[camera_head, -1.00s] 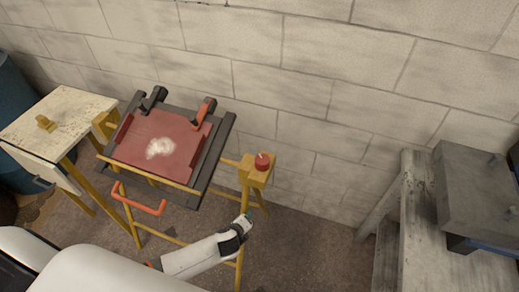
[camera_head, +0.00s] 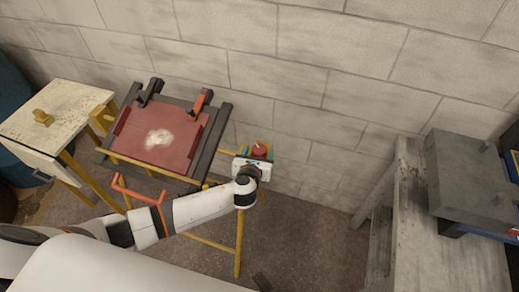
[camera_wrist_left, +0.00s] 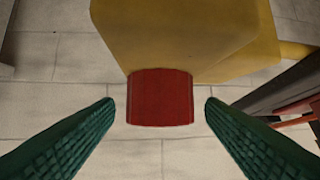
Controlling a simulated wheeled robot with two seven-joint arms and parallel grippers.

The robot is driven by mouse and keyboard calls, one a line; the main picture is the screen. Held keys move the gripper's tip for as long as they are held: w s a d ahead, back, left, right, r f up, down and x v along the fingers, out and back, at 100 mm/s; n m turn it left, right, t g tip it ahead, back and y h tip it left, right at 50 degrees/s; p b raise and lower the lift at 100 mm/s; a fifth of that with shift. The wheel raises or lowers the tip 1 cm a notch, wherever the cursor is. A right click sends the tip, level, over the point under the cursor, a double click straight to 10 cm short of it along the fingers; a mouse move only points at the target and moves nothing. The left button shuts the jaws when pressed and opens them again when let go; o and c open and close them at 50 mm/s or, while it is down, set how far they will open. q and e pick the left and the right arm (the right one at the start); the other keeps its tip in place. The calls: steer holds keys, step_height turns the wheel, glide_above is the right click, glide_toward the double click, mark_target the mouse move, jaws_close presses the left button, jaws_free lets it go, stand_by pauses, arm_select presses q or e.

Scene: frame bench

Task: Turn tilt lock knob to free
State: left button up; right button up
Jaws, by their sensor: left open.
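The tilt lock knob (camera_head: 259,149) is a small red cylinder on a yellow block at the right side of the tilting frame. In the left wrist view the red knob (camera_wrist_left: 160,97) sticks out from the yellow block (camera_wrist_left: 185,35), centred between two green fingers. My left gripper (camera_head: 256,152) is at the knob, with its fingers open on either side. In the left wrist view a gap shows between the knob and each finger of the gripper (camera_wrist_left: 160,110). Much of the yellow block is hidden behind my gripper in the head view. My right gripper is not in view.
The dark frame (camera_head: 213,140) holds a red panel (camera_head: 165,138) with a pale patch, and a red-orange handle (camera_head: 137,190) hangs at its front. A white side table (camera_head: 60,115) stands left. A grey bench (camera_head: 425,225) stands right. A block wall is close behind.

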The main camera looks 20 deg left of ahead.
arm_select(q)
steer(key=shift+x, duration=1.2)
steer(key=c, duration=1)
